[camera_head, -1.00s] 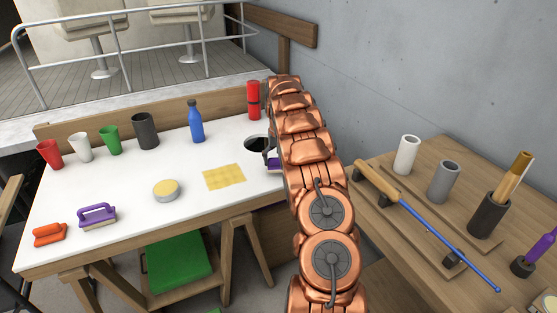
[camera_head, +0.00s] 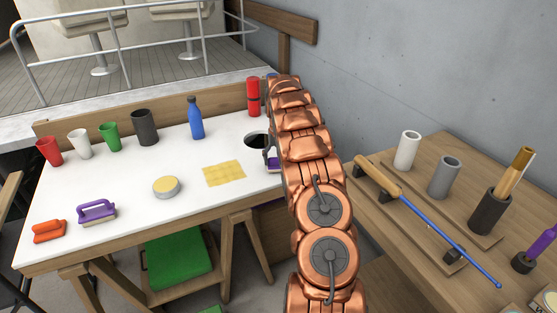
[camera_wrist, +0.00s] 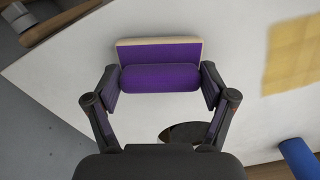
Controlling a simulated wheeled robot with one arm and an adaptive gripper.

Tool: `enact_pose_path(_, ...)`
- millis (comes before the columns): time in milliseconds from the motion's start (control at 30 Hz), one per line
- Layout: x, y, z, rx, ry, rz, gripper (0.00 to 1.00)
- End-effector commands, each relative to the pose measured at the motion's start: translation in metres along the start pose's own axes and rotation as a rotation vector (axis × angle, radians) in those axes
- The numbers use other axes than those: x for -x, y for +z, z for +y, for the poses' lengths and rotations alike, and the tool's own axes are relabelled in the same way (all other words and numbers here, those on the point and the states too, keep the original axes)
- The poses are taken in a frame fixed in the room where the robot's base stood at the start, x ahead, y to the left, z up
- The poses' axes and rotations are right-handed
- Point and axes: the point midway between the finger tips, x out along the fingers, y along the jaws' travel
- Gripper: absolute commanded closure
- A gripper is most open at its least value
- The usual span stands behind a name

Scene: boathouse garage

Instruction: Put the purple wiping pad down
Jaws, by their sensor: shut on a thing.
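The purple wiping pad (camera_wrist: 160,52) has a purple handle block and a pale edge along its far side. In the wrist view my gripper (camera_wrist: 160,78) is shut on its handle, one finger at each end. The pad is over the white table top (camera_wrist: 80,62) near its edge; I cannot tell whether it touches the surface. In the head view my arm hides most of the gripper, and only a small purple bit of the pad (camera_head: 272,163) shows left of the arm.
A dark round hole (camera_head: 257,141) is close to the pad. A yellow cloth (camera_head: 224,173), a blue bottle (camera_head: 196,118) and a red bottle (camera_head: 253,97) are nearby. A purple-handled brush (camera_head: 97,211) stands at the left. White table shows clear between the cloth and the hole.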

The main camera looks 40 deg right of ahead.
Motion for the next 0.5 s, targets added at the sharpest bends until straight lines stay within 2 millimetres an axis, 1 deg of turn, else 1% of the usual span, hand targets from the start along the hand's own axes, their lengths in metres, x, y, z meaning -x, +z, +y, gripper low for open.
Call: enact_pose_path(500, -0.0061, -0.0001, 0.0001, 0.0, 0.0, 0.0, 0.5)
